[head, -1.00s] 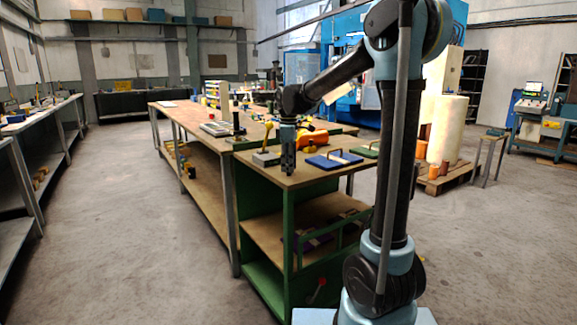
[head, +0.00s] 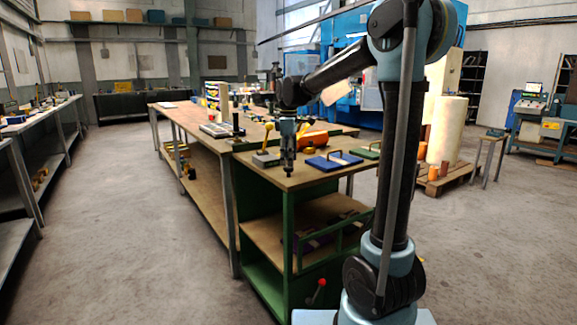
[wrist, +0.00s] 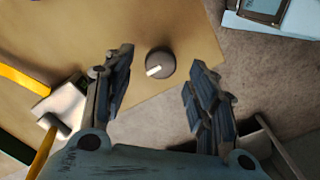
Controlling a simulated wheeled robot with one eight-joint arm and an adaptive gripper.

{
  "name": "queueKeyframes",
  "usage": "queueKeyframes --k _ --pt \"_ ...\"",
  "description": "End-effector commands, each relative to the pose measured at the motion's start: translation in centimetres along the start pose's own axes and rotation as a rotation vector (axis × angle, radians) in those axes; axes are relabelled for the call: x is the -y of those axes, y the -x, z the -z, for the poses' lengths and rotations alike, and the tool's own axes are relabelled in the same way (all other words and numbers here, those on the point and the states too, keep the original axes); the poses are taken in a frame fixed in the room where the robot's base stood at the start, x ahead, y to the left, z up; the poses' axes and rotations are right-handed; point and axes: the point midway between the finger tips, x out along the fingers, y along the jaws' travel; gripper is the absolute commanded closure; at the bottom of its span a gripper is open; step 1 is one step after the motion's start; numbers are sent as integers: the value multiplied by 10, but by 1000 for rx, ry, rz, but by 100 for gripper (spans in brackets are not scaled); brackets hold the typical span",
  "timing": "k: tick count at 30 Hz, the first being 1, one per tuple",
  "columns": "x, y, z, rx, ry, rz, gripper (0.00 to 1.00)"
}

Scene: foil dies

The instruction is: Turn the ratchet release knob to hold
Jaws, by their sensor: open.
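A dark round knob (wrist: 161,64) with a white pointer mark shows in the wrist view, close to the edge of the tan bench top (wrist: 190,40). The white mark lies toward the knob's lower left. My gripper (wrist: 160,68) is open, with one finger on each side of the knob in the picture and a visible gap on both sides. In the head view my gripper (head: 288,166) points down over the near corner of the bench. A small dark shape is at its tip there, too small to tell apart.
A grey block with a lever (wrist: 62,108) and a yellow bar (wrist: 25,80) lie left of my gripper in the wrist view. In the head view a blue plate (head: 334,162), a green plate (head: 367,151) and an orange item (head: 313,138) sit on the bench. Open floor is left.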

Motion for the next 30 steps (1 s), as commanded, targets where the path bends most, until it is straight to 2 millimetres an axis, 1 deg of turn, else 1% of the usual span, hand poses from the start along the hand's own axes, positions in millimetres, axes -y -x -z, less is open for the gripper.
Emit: queueKeyframes --k 1,3,9,15,21,30 --pt "0 10 0 0 0 0 48" --pt "0 23 0 0 0 0 48" --pt "0 59 0 0 0 0 48" --pt "-1 82 0 0 0 0 48" --pt "0 89 0 0 0 0 48" --pt "0 88 -1 0 -3 0 48"
